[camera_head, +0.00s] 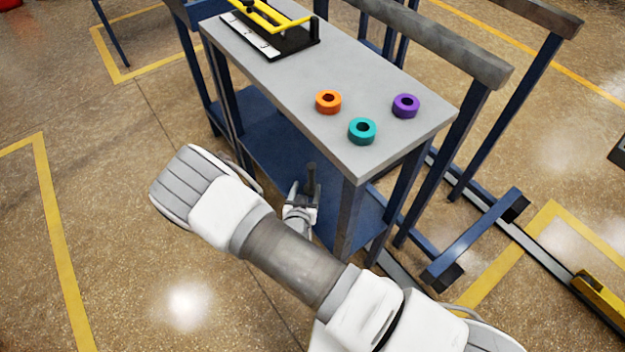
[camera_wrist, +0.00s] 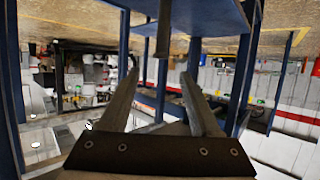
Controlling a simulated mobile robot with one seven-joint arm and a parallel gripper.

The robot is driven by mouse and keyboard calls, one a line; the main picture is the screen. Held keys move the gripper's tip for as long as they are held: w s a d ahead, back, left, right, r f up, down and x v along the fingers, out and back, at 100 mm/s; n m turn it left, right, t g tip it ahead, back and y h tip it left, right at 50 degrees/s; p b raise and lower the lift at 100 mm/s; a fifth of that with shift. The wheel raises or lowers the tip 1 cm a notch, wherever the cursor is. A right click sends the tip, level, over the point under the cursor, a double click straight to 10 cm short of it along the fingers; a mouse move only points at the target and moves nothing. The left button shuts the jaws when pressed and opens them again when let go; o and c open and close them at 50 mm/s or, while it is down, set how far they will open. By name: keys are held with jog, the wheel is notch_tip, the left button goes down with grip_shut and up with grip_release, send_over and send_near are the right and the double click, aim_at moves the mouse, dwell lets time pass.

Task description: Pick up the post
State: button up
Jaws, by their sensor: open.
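A dark post (camera_head: 311,174) stands upright by the blue lower shelf of the table, beyond my gripper (camera_head: 302,197) in the head view. My arm and gripper are low beside the table's near side, below its top. The wrist picture is upside down. There the post (camera_wrist: 163,38) hangs from the blue shelf surface at the top, roughly in line with the gap between the two fingers. My gripper (camera_wrist: 160,74) is open and empty in the wrist view. The post appears just past the fingertips, apart from them. The head view shows its lower end partly hidden by the gripper.
The grey tabletop (camera_head: 350,75) holds an orange ring (camera_head: 328,102), a teal ring (camera_head: 362,131) and a purple ring (camera_head: 406,106). A black fixture with a yellow handle (camera_head: 270,15) sits at its far end. The table leg (camera_head: 345,222) stands close to the gripper's right. Blue shelf (camera_head: 262,130).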

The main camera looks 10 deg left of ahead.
aim_at(312, 170)
jog(key=b+x, duration=0.2)
jog(key=x, duration=0.8)
jog(key=shift+f, duration=0.2)
jog(key=shift+b+x, duration=1)
jog(key=shift+x, duration=1.7)
jog(key=shift+s+a+f, duration=0.1)
jog(key=shift+f, duration=0.05)
grip_shut()
